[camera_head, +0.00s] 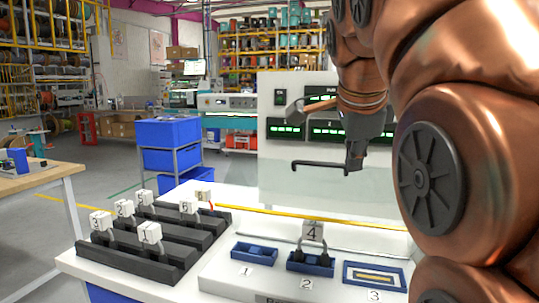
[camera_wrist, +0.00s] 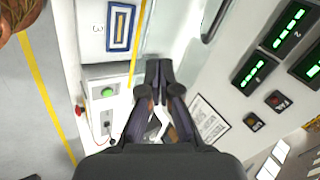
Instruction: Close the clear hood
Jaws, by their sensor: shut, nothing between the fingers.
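The clear hood is see-through and hard to make out. Its dark handle bar (camera_head: 320,164) shows in front of the pale cabinet, and a grey bar, likely the same handle, shows in the wrist view (camera_wrist: 216,20). A yellow strip (camera_head: 310,217), which may be the hood's edge, runs behind the numbered sockets; how far the hood is tilted is unclear. My gripper (camera_head: 354,168) points down just right of the handle bar in the head view. In the wrist view its fingers (camera_wrist: 158,72) are together and empty, apart from the bar.
A cube marked 4 (camera_head: 312,232) stands at socket 2 (camera_head: 310,264), between socket 1 (camera_head: 254,253) and socket 3 (camera_head: 375,276). Black racks (camera_head: 135,258) with several numbered cubes stand left. The cabinet (camera_head: 290,98) with green displays stands behind.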

